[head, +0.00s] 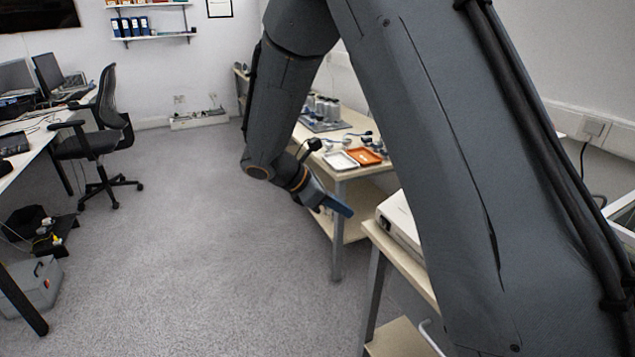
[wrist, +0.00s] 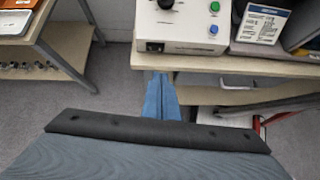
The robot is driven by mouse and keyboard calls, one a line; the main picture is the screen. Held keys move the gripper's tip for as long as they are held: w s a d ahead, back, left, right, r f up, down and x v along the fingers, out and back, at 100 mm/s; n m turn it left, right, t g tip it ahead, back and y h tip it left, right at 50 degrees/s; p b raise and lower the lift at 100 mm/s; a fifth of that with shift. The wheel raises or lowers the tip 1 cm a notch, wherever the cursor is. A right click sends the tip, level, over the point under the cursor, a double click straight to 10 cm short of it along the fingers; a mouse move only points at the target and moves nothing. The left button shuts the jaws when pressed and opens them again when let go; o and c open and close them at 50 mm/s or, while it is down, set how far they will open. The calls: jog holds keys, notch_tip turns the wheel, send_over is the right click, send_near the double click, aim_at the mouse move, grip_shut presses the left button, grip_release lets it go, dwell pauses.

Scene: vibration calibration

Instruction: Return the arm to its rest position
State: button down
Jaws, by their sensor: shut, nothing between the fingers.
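My gripper (head: 336,206) hangs at the end of my grey arm in the middle of the head view, beside the front corner of a wooden bench. In the wrist view my gripper (wrist: 161,97) shows as two blue fingers close together, shut with nothing between them. The fingers point toward the front edge of a bench that bears a white control box (wrist: 182,26). There is a gap of floor between the two benches around the fingers. My arm's large links cover much of the right half of the head view.
The far bench (head: 340,174) bears a white tray (head: 341,161), an orange tray (head: 364,156) and several grey cylinders. The near bench (head: 400,262) carries a white box. An office chair (head: 95,135) and a desk stand at left. The carpet (head: 180,250) between is clear.

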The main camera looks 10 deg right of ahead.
jog(key=s+m+y, duration=0.9)
jog(key=s+m, duration=1)
jog(key=s, duration=0.3)
jog(key=shift+s+d+f+m+g, duration=0.15)
jog(key=shift+s+f+m+g, duration=0.15)
jog(key=shift+s+f+g, duration=0.1)
